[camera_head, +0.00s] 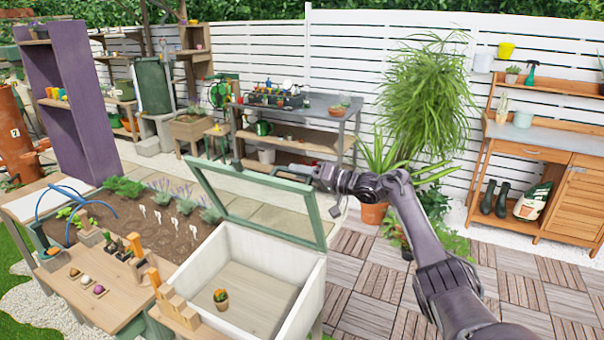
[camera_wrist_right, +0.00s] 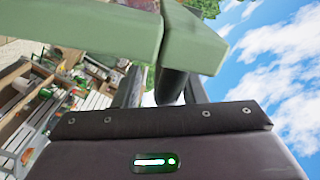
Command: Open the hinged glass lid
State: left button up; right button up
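The glass lid (camera_head: 318,222) has a pale green frame and clear panes. It stands raised and steep at the back of a white box (camera_head: 312,292), whose inside is uncovered. My right gripper (camera_head: 292,172) is at the lid's upper right edge, its arm coming from the right. In the right wrist view, a corner of the green lid frame (camera_wrist_right: 95,28) is close in front of the dark gripper fingers (camera_wrist_right: 152,88). The frame hides part of the fingers, so their opening and any grip are unclear. My left gripper is out of view.
A small potted cactus (camera_head: 221,299) stands inside the box. Wooden blocks (camera_head: 172,299) and a planting bed (camera_head: 150,225) lie to its left. A large potted plant (camera_head: 375,212) stands behind my right arm. Decking (camera_head: 372,285) to the right is clear.

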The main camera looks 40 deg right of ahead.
jog(key=b+v, duration=0.2)
jog(key=v, duration=0.5)
jog(key=shift+s+d, duration=0.15)
jog(key=shift+s, duration=0.2)
dwell(0.4)
